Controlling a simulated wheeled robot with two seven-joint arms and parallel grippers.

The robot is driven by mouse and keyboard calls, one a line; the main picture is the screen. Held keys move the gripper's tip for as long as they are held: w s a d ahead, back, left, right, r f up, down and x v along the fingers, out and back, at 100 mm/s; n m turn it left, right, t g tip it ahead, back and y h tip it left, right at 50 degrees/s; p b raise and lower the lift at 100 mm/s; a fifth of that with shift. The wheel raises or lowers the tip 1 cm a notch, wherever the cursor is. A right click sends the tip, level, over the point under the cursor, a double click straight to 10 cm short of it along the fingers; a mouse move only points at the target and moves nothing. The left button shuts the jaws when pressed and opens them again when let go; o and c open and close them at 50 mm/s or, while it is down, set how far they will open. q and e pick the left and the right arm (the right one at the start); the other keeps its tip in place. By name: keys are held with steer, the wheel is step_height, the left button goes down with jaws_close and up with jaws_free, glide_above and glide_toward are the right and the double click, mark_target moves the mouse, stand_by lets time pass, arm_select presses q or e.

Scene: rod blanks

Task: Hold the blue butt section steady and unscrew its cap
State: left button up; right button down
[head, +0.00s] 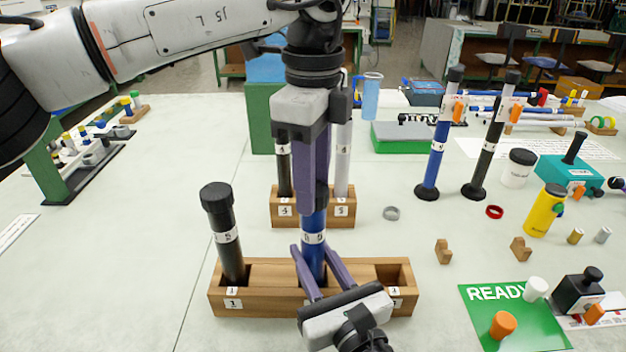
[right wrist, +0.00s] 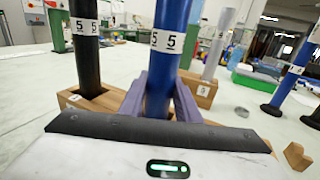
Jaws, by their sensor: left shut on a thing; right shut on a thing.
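The blue butt section (head: 313,222) stands upright in the middle of the front wooden rack (head: 262,301). It also shows in the right wrist view (right wrist: 168,60), with a white label band. My left gripper (head: 313,188) points straight down over its top end and is shut there. The fingers hide the cap, so I cannot see whether it has turned. My right gripper (head: 314,254) comes from the front and is shut on the lower part of the blue section. Its purple fingers lie on both sides of the section in the right wrist view (right wrist: 158,92).
A black capped section (head: 226,240) stands in the rack's left slot; the right slot (head: 392,274) is empty. A second wooden rack (head: 312,212) with a black and a grey section stands behind. A green READY mat (head: 480,300) lies at right.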

arm_select(q)
steer(key=shift+r, duration=0.15)
steer(key=shift+r, duration=0.95)
steer(key=shift+r, duration=2)
arm_select(e)
steer(key=c, duration=1.3)
jaws_free()
steer(key=shift+o, duration=0.2)
